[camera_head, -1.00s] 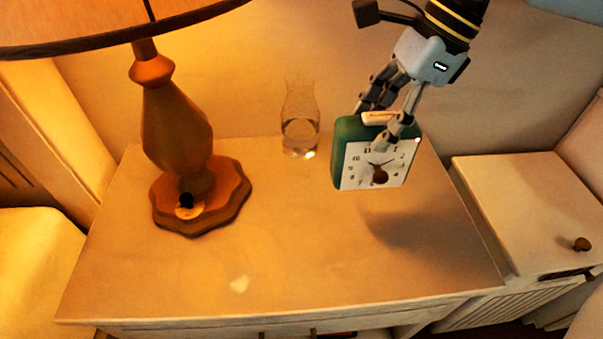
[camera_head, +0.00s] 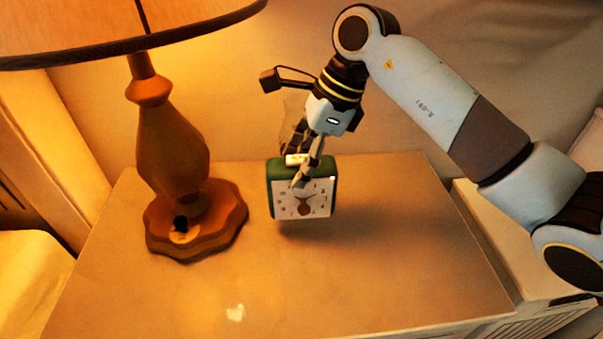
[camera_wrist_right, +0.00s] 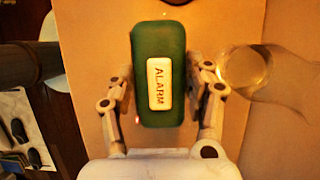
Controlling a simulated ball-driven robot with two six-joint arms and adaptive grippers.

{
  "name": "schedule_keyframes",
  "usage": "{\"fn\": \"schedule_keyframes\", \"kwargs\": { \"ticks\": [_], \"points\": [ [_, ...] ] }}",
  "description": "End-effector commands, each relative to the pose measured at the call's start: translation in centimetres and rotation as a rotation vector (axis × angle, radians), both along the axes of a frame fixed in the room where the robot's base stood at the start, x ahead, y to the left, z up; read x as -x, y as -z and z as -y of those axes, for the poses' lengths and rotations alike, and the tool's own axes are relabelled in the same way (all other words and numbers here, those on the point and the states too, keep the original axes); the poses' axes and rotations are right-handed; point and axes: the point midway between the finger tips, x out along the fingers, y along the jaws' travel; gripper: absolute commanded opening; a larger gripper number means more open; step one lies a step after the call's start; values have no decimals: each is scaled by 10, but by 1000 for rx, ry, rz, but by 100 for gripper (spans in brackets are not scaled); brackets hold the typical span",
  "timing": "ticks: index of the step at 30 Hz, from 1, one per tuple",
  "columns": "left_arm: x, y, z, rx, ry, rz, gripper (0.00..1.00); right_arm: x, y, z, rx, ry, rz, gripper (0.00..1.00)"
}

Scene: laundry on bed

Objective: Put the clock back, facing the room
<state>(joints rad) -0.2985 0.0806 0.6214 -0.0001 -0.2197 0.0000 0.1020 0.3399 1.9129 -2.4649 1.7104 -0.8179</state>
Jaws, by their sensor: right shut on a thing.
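The green clock (camera_head: 303,198) with a white face is in my right gripper (camera_head: 302,172), in the middle of the head view. Its face points toward the head camera, and a shadow lies under it on the tabletop; a small gap seems to show beneath it. In the right wrist view the clock's green top (camera_wrist_right: 160,100) with the white ALARM bar sits between both fingers of my right gripper (camera_wrist_right: 161,90), which are shut on its sides. My left gripper is in neither view.
The clock is over a wooden nightstand top (camera_head: 370,280). A brown lamp (camera_head: 172,150) stands to its left. A clear glass vase (camera_wrist_right: 245,68) is close beside the gripper in the wrist view, mostly hidden behind it in the head view.

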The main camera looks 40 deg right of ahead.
Motion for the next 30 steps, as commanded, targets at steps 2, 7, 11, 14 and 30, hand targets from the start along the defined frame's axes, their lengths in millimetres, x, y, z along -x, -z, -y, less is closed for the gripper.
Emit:
{"fn": "schedule_keyframes", "kwargs": {
  "ticks": [2,7,11,14,30],
  "points": [
    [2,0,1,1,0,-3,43,1,13,-1,-2,1,-3,0],
    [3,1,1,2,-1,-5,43,1,29,0,0,0,0,0],
    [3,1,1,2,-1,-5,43,0,29,0,0,-1,2,0],
    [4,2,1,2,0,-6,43,0,30,0,0,-1,2,0],
    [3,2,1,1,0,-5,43,1,31,0,0,0,0,75]
  ]
}}
